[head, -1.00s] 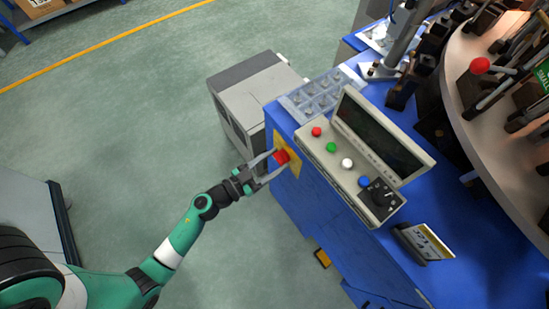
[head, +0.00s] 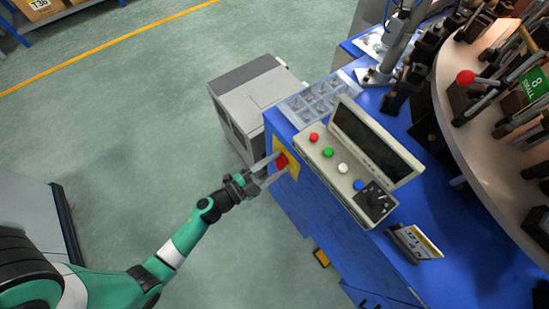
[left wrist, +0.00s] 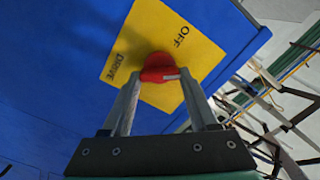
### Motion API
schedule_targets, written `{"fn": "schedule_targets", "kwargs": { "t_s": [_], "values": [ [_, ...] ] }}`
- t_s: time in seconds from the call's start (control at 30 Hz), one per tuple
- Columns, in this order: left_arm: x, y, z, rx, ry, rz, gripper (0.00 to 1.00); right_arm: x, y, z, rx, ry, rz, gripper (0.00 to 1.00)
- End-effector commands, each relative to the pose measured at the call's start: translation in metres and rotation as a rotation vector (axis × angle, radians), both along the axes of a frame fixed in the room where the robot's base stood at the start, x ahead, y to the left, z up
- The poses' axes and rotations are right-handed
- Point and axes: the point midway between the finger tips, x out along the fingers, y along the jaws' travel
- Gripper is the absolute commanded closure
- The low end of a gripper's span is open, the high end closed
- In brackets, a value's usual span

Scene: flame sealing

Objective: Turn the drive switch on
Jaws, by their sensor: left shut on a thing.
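The red drive switch (head: 282,160) sits on a yellow plate (head: 293,170) on the end face of the blue machine cabinet. In the left wrist view the red knob (left wrist: 158,67) stands out from the yellow plate (left wrist: 160,32), which carries the words "OFF" and "DRIVE". A white mark shows on the knob. My left gripper (head: 274,167) reaches it from the left and is shut on the knob, with one finger on each side. The fingertips (left wrist: 160,77) partly cover the knob's sides. My right gripper is not in view.
A control box (head: 330,160) with coloured buttons and a black dial stands on the blue machine top. A grey cabinet (head: 255,90) stands beside the machine. A round table (head: 470,150) with fixtures is at the right.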

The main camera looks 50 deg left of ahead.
Motion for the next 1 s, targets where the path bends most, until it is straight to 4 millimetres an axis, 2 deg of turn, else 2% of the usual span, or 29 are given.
{"fn": "schedule_targets", "kwargs": {
  "t_s": [0.6, 1.0],
  "values": [
    [-0.0001, -0.0010, -0.0029, 0.529, -0.041, 0.000, 0.96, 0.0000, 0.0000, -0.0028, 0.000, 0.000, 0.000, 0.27],
    [-0.0002, -0.0012, -0.0034, 0.675, -0.052, 0.000, 0.96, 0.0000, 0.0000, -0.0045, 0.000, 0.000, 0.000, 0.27]
  ]
}}
